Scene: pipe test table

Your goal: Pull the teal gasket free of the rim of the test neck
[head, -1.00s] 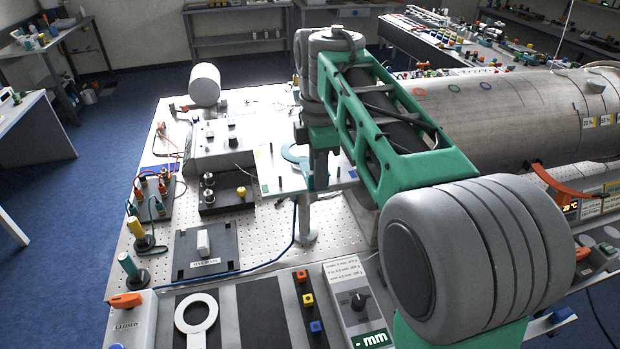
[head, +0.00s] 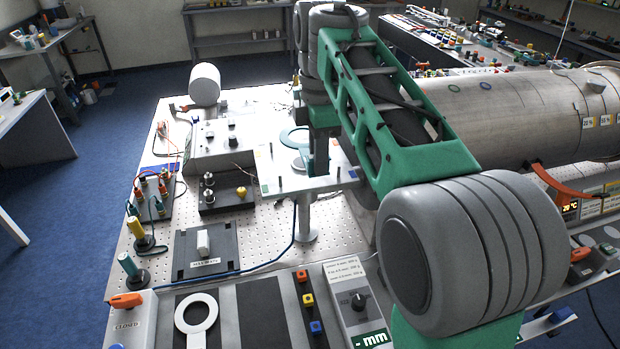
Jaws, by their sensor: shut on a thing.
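The teal gasket (head: 290,139) shows as a thin ring on the left side of my gripper (head: 318,168). My gripper points down and is shut on the gasket; its fingertips and the gripped part are hard to make out. The gasket appears raised above a small round grey top (head: 299,164), which looks like the test neck. This sits on a pale plate (head: 283,184) carried by a post. The right part of the ring is hidden behind my gripper and arm. I cannot see whether any of the gasket still touches the rim there.
A large metal cylinder (head: 500,120) lies to the right of my arm. A grey control box (head: 222,143) and a black block with knobs (head: 226,199) stand to the left. The perforated tabletop (head: 268,232) has clear room in front of the plate.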

